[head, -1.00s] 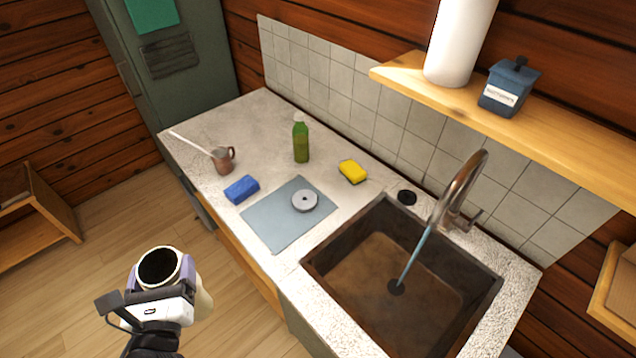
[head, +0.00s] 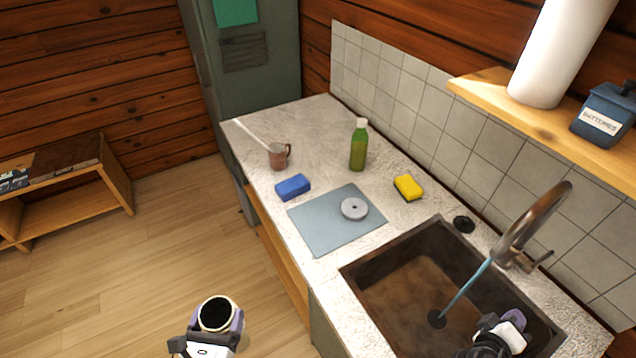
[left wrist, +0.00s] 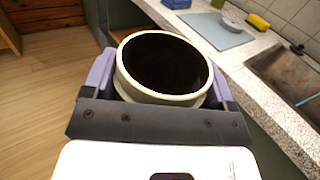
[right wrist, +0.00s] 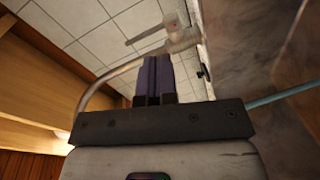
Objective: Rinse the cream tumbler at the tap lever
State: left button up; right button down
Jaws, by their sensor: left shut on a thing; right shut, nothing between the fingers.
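The cream tumbler (left wrist: 162,68) is held upright in my left gripper (head: 216,322), in front of the counter and over the wooden floor; its inside looks dark. My left gripper is shut around it. The tap (head: 533,222) arches over the sink, and its lever (head: 538,260) sticks out at the base. A blue stream (head: 468,286) runs from the spout into the sink (head: 400,275). My right gripper (head: 510,325) is over the right part of the sink, below the tap. In the right wrist view its fingers (right wrist: 154,78) are shut and empty, with the tap lever (right wrist: 150,35) beyond them.
On the counter are a blue sponge (head: 293,187), a yellow sponge (head: 408,187), a green bottle (head: 358,146), a copper mug (head: 278,157) and a grey mat (head: 318,235) with a grey disc (head: 354,208). A shelf (head: 480,84) overhangs the back right.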

jog(key=r+n+t+h, duration=0.1)
jog(key=r+n+t, duration=0.1)
pick_arm(q)
jog(key=d+m+h, duration=0.1)
jog(key=d+m+g+h, duration=0.1)
jog(key=h, duration=0.1)
jog(key=shift+s+d+r, duration=0.15)
jog(key=shift+d+r, duration=0.1)
jog(key=shift+r, duration=0.05)
jog(key=shift+s+d+r+h, duration=0.1)
jog(key=shift+d+h, duration=0.1)
jog(key=shift+h, duration=0.1)
jog(key=shift+d+m, duration=0.1)
jog(key=shift+m, duration=0.2)
jog(key=shift+r+p, duration=0.5)
jog(key=shift+p, duration=0.05)
pick_arm(e)
jog(key=n+t, duration=0.1)
jog(key=n, duration=0.1)
send_near(548, 257)
jog(key=shift+h, duration=0.3)
jog(key=x, duration=0.7)
jog(key=shift+w+d+f, duration=0.15)
jog(key=shift+w+f, duration=0.05)
jog(key=shift+w, duration=0.05)
pick_arm(q)
jog(key=shift+r, duration=0.1)
pick_arm(e)
jog(key=shift+r, duration=0.1)
